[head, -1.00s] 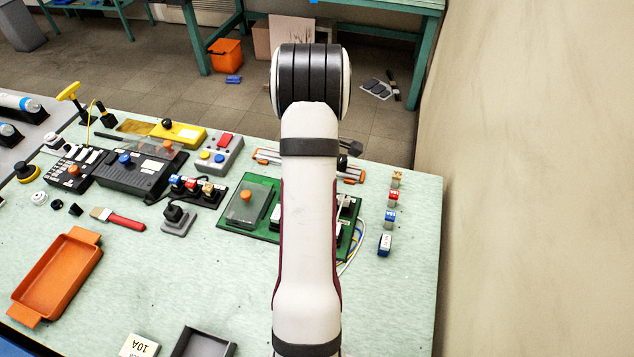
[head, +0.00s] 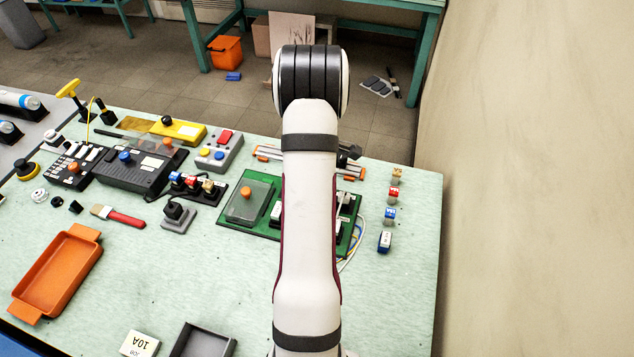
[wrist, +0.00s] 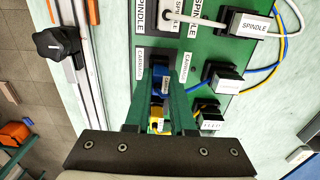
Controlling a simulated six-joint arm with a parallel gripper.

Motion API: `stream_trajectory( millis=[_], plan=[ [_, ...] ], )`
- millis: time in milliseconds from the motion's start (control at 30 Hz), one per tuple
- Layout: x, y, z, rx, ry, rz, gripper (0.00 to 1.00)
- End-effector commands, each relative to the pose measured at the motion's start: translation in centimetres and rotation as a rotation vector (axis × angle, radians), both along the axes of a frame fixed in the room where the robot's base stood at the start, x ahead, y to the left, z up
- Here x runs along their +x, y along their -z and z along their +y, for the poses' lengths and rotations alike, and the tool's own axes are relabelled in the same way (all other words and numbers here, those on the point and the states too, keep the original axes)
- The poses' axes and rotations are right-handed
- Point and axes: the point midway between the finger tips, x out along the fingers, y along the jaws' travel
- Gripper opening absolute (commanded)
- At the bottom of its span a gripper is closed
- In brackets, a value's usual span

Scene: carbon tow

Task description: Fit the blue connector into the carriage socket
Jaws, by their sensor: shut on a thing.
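In the wrist view, my gripper (wrist: 161,92) has its two green fingers closed around the blue connector (wrist: 160,84). A yellow part (wrist: 157,122) shows between the fingers, nearer the palm. In the head view, my arm hides the gripper, the connector and the socket; only the left and right parts of the board (head: 222,222) show.
A white spindle plug (wrist: 251,25) with a white cable and other black-and-white plugs (wrist: 222,82) sit close right of my fingers. A metal rail with a black knob (wrist: 57,43) runs along the left. Small coloured blocks (head: 389,215) stand near the table's right edge.

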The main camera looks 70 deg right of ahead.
Motion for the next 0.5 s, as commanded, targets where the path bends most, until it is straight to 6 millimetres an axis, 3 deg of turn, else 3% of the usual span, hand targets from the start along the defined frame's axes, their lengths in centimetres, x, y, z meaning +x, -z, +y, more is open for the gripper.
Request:
stream_trajectory(
  millis=[233, 267, 300, 433, 500],
  plan=[
    [0.0, 0.62, 0.03, 0.0, 0.0, 0.0, 0.0],
    [0.0, 0.62, 0.02, 0.0, 0.0, 0.0, 0.26],
    [0.0, 0.61, 0.02, 0.0, 0.0, 0.0, 0.33],
    [0.0, 0.61, 0.01, 0.0, 0.0, 0.0, 0.56],
    [0.0, 0.61, -0.01, -0.001, 0.0, 0.0, 0.57]
  ],
)
